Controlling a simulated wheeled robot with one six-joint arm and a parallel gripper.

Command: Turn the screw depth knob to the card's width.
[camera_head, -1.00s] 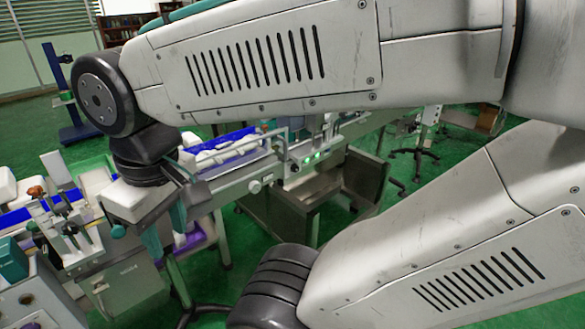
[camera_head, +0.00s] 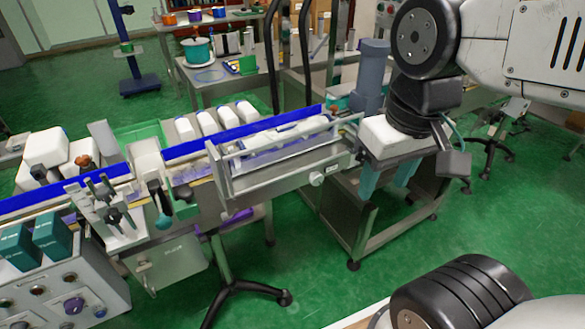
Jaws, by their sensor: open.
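A pale round knob (camera_head: 317,179) sticks out from the front side of the metal conveyor frame, near its right end. It may be the screw depth knob, but I cannot read any marking on it. I cannot make out a card with a width. My gripper (camera_head: 386,179) hangs to the right of the knob and apart from it. Its white body is above two teal fingers that point down with a gap between them. It is open, with nothing seen between the fingers.
The conveyor with blue rails (camera_head: 243,132) runs from left to centre, carrying white bottles. A control box (camera_head: 65,295) with several knobs stands at lower left. A metal frame stand (camera_head: 362,248) is below my gripper. A cart (camera_head: 262,82) stands behind.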

